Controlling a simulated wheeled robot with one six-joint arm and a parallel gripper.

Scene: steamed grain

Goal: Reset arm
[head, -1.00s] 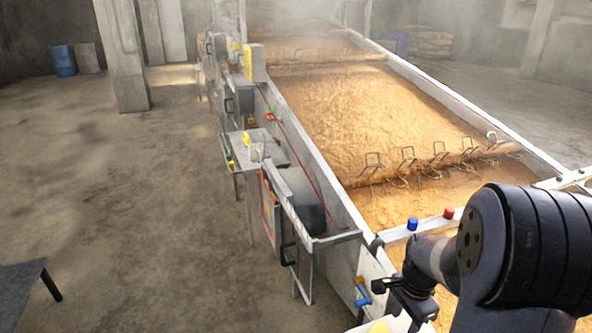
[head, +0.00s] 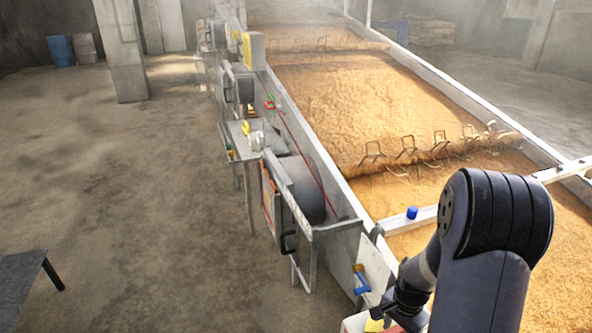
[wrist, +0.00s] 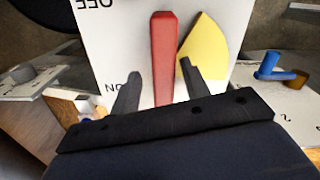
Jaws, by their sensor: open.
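My gripper (wrist: 160,67) is open, with its two black fingers apart in the wrist view. A red lever (wrist: 165,38) stands in the gap between the fingers as seen from the wrist; I cannot tell whether they touch it. In the head view my arm reaches down at the lower right, and the fingers are not clearly visible there. A white box edge (head: 354,323) shows at the bottom of that view.
A long trough (head: 352,198) of steaming grain (head: 360,110) runs away on the right, with a hooked turning bar across it. A blue handle (wrist: 280,72) sits right of the panel. A dark bench (head: 22,285) stands at lower left.

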